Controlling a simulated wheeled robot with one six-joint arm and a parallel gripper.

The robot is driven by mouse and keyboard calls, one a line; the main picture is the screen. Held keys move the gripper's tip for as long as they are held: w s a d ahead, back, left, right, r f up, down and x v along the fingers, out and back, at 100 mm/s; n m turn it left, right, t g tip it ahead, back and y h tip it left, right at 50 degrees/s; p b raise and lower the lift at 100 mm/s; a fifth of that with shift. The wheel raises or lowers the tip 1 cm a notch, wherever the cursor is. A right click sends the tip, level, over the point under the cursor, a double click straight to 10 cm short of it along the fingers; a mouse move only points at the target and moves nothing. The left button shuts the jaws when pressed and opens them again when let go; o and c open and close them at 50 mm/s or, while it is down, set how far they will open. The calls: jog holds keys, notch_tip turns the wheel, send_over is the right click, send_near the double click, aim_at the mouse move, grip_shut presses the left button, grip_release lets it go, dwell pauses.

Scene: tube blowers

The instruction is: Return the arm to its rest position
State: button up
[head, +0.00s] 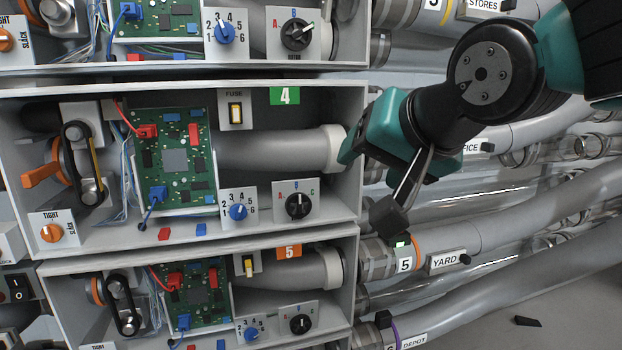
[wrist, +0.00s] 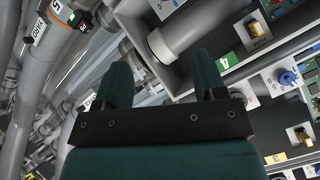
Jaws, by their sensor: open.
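My gripper (head: 352,150) is teal and reaches in from the right, in front of the right edge of the bay marked 4 (head: 285,96). In the head view its tip overlaps the white collar (head: 331,148) of that bay's grey tube; I cannot tell whether they touch. In the wrist view the two teal fingers of my gripper (wrist: 163,75) stand apart with nothing between them. My arm (head: 480,75) comes from the upper right and is bent.
Bay 5 (head: 289,252) lies below, and another bay lies above. Bay 4 holds a green circuit board (head: 176,160), a blue dial (head: 238,212) and a black dial (head: 298,205). Grey pipes with labels such as YARD (head: 445,261) crowd the right side. A small black piece (head: 527,321) lies lower right.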

jog(key=s+d+f+n+g, duration=0.3)
jog(key=s+f+n+g, duration=0.15)
jog(key=s+f, duration=0.35)
jog(key=s+d+f+n+g, duration=0.3)
jog(key=s+d+f+g, duration=0.15)
jog(key=s+f, duration=0.35)
notch_tip(320, 180, up, 24)
jog(key=s+n+g+p, duration=0.1)
jog(key=p, duration=2.2)
jog(key=shift+s+a+f+h, duration=0.2)
jog(key=shift+s+a+h, duration=0.1)
jog(key=shift+s, duration=0.05)
